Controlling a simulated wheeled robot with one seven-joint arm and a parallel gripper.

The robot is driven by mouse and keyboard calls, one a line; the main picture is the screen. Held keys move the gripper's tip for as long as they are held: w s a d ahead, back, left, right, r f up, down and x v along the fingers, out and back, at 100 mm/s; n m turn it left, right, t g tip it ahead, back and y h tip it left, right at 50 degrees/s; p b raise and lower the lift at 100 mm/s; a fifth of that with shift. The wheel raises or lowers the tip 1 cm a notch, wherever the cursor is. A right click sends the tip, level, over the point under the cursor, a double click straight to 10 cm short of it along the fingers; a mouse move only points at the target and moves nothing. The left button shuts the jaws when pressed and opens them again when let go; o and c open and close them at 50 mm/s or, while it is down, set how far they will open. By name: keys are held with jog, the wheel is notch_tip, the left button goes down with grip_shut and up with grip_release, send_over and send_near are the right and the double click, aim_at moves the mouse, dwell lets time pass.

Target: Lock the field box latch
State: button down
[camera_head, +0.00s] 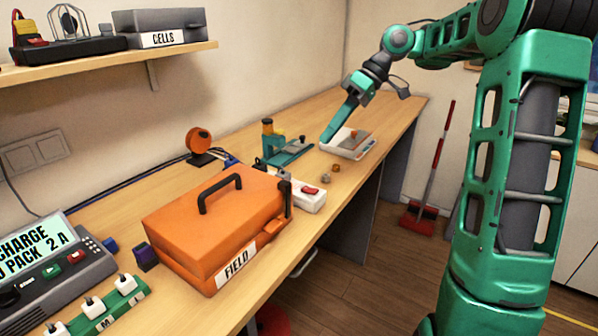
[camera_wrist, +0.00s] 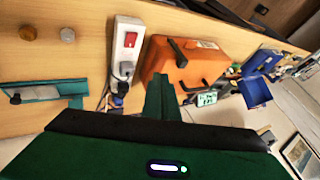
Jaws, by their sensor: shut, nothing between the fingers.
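The orange field box (camera_head: 215,225) sits on the workbench with its lid down, a dark carry handle (camera_head: 220,190) on top and a white FIELD label (camera_head: 236,264) in front. A dark lever-like piece (camera_head: 285,192), perhaps the latch, stands at its right end; whether it is locked I cannot tell. In the wrist view the box (camera_wrist: 210,68) lies beyond my fingers, with the dark piece (camera_wrist: 178,52) on its near side. My gripper (camera_head: 325,138) is shut and empty, above the bench behind and right of the box. Its green fingers (camera_wrist: 160,88) show in the wrist view.
A white power strip with a red switch (camera_head: 308,196) lies beside the box's right end. A green-and-teal tool (camera_head: 284,150), small round parts (camera_head: 330,172) and a white tray (camera_head: 348,146) are farther along. A charger (camera_head: 50,270) stands left. A shelf (camera_head: 110,62) overhangs the left.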

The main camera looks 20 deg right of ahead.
aim_at(286, 183)
jog(key=shift+a+f, duration=0.1)
jog(key=s+a+f, duration=0.2)
jog(key=a+f, duration=0.5)
jog(key=a, duration=0.2)
jog(key=shift+f, duration=0.4)
dwell(0.4)
jog(key=shift+s+a, duration=0.9)
jog(key=shift+a, duration=0.3)
